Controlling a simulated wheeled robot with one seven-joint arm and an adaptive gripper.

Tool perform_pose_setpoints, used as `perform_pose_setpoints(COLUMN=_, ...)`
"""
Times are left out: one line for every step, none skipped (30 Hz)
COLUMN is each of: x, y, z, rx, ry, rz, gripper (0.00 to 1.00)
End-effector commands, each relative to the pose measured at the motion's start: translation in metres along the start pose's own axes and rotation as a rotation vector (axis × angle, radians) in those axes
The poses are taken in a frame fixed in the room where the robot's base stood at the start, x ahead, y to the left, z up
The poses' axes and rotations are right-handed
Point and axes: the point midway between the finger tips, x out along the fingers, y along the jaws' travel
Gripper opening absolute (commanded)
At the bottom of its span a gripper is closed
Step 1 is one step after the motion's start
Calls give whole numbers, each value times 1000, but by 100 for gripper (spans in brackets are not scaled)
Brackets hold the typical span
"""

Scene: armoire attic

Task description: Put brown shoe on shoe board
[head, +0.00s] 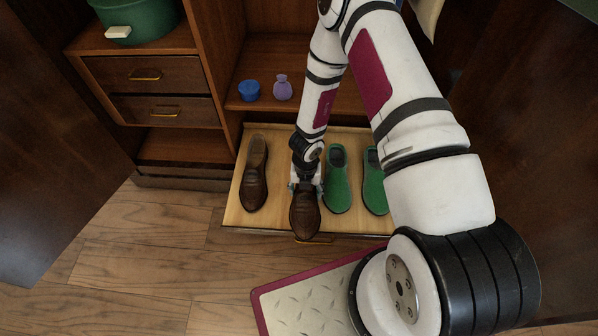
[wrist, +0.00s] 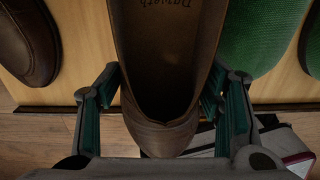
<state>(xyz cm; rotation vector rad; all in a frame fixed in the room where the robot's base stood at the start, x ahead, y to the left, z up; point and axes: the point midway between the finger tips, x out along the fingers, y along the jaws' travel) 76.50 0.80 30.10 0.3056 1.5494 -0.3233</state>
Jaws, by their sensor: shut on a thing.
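My gripper (head: 305,186) is shut on a brown shoe (head: 305,217), with a finger on each side of it. The wrist view shows this shoe (wrist: 160,125) between the two fingers (wrist: 162,90). The held shoe is over the front part of the light wooden shoe board (head: 279,195), its toe toward the front edge in the head view. I cannot tell whether it touches the board. Another brown shoe (head: 255,178) lies on the board to the left. My wrist and gripper hide part of the held shoe in the head view.
A green shoe (head: 337,182) stands close on the right, with another green shoe (head: 374,185) beyond it. A blue container (head: 249,91) and a purple pouch (head: 283,88) sit on the shelf behind. Drawers (head: 152,75) are at left; wooden floor (head: 140,255) lies in front.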

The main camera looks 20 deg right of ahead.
Motion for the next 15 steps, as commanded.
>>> perform_pose_setpoints(x=-1, y=3, z=6, rx=0, ry=-4, rz=1, gripper=2)
perform_pose_setpoints(x=-1, y=3, z=8, rx=2, ry=-3, rz=1, gripper=2)
perform_pose_setpoints(x=-1, y=4, z=11, rx=2, ry=-3, rz=0, gripper=2)
perform_pose_setpoints(x=-1, y=4, z=14, rx=2, ry=-3, rz=0, gripper=2)
perform_pose_setpoints(x=-1, y=6, z=16, rx=2, ry=-3, rz=0, gripper=2)
perform_pose_setpoints(x=-1, y=7, z=19, rx=1, ry=-2, rz=0, gripper=2)
perform_pose_setpoints(x=0, y=8, z=21, rx=1, ry=-2, rz=0, gripper=2)
perform_pose_setpoints(x=0, y=9, z=23, rx=1, ry=-2, rz=1, gripper=2)
perform_pose_setpoints(x=0, y=10, z=26, rx=2, ry=-1, rz=2, gripper=2)
perform_pose_setpoints(x=0, y=11, z=29, rx=2, ry=-2, rz=3, gripper=2)
perform_pose_setpoints(x=2, y=12, z=33, rx=4, ry=-4, rz=5, gripper=2)
perform_pose_setpoints(x=3, y=14, z=38, rx=5, ry=-7, rz=6, gripper=2)
perform_pose_setpoints(x=4, y=15, z=42, rx=5, ry=-7, rz=5, gripper=2)
perform_pose_setpoints(x=4, y=16, z=45, rx=6, ry=-7, rz=5, gripper=2)
perform_pose_setpoints(x=5, y=18, z=49, rx=5, ry=-6, rz=4, gripper=2)
